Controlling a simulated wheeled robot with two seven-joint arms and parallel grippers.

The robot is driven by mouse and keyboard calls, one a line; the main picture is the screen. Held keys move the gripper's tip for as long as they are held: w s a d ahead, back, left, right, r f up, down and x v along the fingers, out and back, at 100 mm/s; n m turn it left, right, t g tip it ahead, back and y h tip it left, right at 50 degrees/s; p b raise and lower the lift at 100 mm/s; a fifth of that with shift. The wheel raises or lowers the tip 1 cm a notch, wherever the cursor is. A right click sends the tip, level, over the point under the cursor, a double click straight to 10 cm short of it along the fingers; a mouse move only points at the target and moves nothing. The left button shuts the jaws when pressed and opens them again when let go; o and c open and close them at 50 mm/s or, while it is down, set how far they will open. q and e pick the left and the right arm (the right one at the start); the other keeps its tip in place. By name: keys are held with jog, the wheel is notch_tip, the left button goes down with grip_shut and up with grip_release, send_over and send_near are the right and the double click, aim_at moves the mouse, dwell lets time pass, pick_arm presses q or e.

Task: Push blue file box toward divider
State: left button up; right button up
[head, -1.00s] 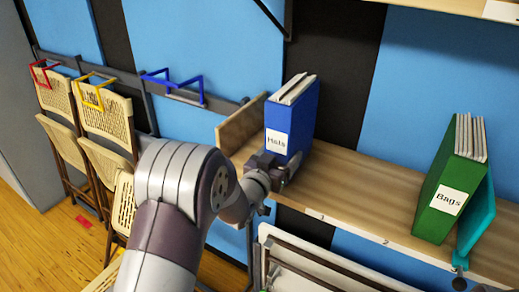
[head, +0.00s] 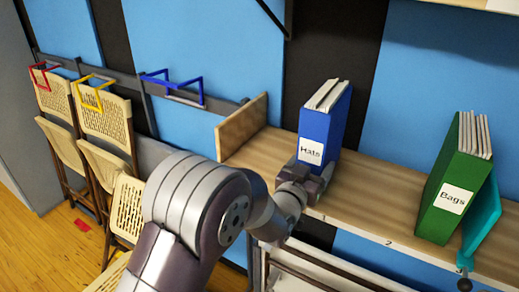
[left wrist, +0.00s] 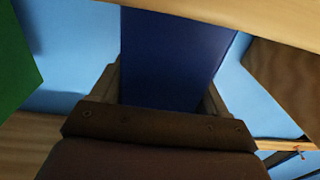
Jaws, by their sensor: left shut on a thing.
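The blue file box (head: 323,125), labelled "Hats" and holding white papers, stands upright on the wooden shelf (head: 385,195). My left gripper (head: 312,178) is shut on its lower part. In the left wrist view, the blue box (left wrist: 172,55) sits between the two jaws of my left gripper (left wrist: 165,95). A teal divider (head: 482,222) leans beside the green file box (head: 448,190), labelled "Bags", at the right. A wide gap separates the blue box from the green one. My right gripper is not in view.
A wooden end panel (head: 243,128) stands at the shelf's left end, with bare shelf between it and the blue box. The shelf between the two boxes is clear. Folding chairs (head: 105,115) hang on the wall at the left.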

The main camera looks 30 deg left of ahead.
pick_arm(q)
jog(key=shift+s+d+f, duration=0.1)
jog(key=shift+s+d, duration=0.05)
jog(key=shift+d, duration=1.7)
jog(key=shift+s+d+b, duration=0.15)
jog(key=shift+d+b, duration=0.1)
jog(key=shift+d, duration=1.1)
jog(key=shift+s+d+b, duration=0.1)
jog(key=shift+d+b, duration=0.1)
jog(key=shift+d, duration=1.15)
jog(key=shift+s+d, duration=0.15)
jog(key=shift+d, duration=1.4)
jog(key=shift+s+d, duration=0.1)
jog(key=shift+d, duration=1.45)
jog(key=shift+s+d+p, duration=0.2)
jog(key=shift+d+p, duration=0.3)
jog(key=shift+d, duration=2.4)
jog(key=o, duration=0.9)
jog(key=shift+s, duration=0.1)
